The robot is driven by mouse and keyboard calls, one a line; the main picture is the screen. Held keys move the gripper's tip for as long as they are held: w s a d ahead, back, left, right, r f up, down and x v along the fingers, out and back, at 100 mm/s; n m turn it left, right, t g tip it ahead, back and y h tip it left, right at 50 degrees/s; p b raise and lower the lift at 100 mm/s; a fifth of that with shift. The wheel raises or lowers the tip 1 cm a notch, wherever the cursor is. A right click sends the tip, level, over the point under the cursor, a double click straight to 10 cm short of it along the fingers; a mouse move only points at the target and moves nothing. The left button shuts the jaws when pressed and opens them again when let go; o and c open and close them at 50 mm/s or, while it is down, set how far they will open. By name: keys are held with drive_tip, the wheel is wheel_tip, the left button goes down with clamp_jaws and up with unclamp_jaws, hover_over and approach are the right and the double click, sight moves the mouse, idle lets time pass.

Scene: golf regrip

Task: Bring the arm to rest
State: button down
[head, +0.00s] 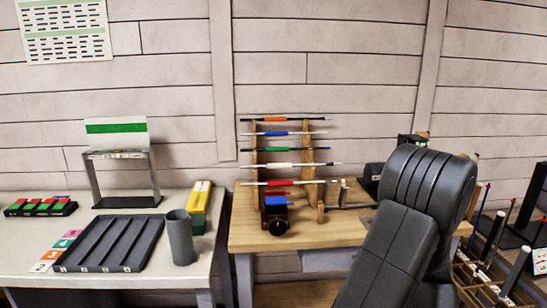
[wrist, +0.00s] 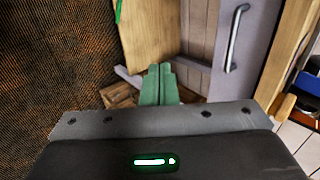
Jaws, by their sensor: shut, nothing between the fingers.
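My gripper (wrist: 158,85) shows in the wrist view as two green fingers pressed together, with nothing between them. They point toward a wooden panel (wrist: 148,35) and a grey door (wrist: 245,50) with a metal handle. I cannot tell how far off these are. In the head view my dark arm (head: 405,215) rises folded at the right, in front of the right end of the wooden bench (head: 345,235). The gripper itself is not visible in the head view.
The bench holds a rack of coloured shafts (head: 290,164) and a vise with a blue top (head: 276,202). The white table (head: 190,272) at left carries a slotted dark tray (head: 105,245), a grey cup (head: 180,238) and a yellow box (head: 200,200). Clubs (head: 502,232) stand at far right.

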drive_tip(key=s+p, duration=0.1)
drive_tip(key=s, duration=1)
drive_tip(key=shift+d+r, duration=0.15)
drive_tip(key=shift+d, duration=0.3)
drive_tip(key=shift+r+p, duration=0.1)
drive_tip(key=shift+p, duration=0.2)
